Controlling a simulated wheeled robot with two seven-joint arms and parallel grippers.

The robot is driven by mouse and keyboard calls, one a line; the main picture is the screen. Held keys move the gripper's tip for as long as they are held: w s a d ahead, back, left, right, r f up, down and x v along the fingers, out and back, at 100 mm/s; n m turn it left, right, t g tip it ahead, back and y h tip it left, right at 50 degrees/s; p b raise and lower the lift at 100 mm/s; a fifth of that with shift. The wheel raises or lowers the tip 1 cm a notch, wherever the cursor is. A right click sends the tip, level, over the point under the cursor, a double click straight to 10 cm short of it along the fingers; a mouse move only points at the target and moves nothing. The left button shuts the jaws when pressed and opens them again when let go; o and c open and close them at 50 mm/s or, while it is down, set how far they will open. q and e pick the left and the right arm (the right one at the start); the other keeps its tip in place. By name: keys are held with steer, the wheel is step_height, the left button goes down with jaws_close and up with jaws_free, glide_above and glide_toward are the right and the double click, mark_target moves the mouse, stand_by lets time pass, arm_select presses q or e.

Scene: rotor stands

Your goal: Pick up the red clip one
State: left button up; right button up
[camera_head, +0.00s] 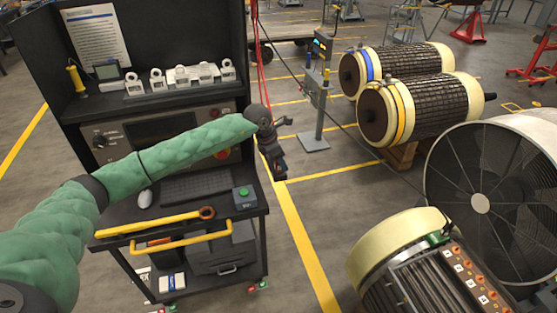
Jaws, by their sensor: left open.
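Red leads (261,55) hang down beside the right side of the dark cart, and their lower ends pass behind my left wrist. I cannot make out a red clip clearly; any clip at their ends is hidden or too small to tell. My left gripper (280,168) is dark, open and points down just right of the cart's keyboard shelf, above the floor. It appears empty. Its green-sleeved arm crosses in front of the cart from the left. My right gripper is not in view.
The cart (77,143) carries a keyboard (197,188), a green-button box (244,197) and a yellow-handled tool (150,223). A thin post (316,115) stands behind my gripper. Rotors (425,108) and a large fan (480,204) fill the right.

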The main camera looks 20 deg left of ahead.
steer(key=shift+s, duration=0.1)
arm_select(q)
jaws_close()
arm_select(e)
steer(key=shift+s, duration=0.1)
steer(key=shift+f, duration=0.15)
arm_select(q)
steer(key=shift+r+b, duration=0.2)
steer(key=shift+b, duration=0.15)
step_height(320, 180, up, 3)
steer(key=shift+f+b, duration=0.2)
steer(key=shift+b, duration=1)
steer(key=shift+s+d+r+b, duration=0.1)
steer(key=shift+d+r+b, duration=0.4)
steer(key=shift+d+r, duration=0.05)
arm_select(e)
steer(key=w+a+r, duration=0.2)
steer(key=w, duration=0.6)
arm_select(q)
steer(key=s+d+r+b, duration=0.3)
steer(key=d+r+b, duration=0.2)
steer(key=d, duration=0.5)
steer(key=shift+r, duration=0.95)
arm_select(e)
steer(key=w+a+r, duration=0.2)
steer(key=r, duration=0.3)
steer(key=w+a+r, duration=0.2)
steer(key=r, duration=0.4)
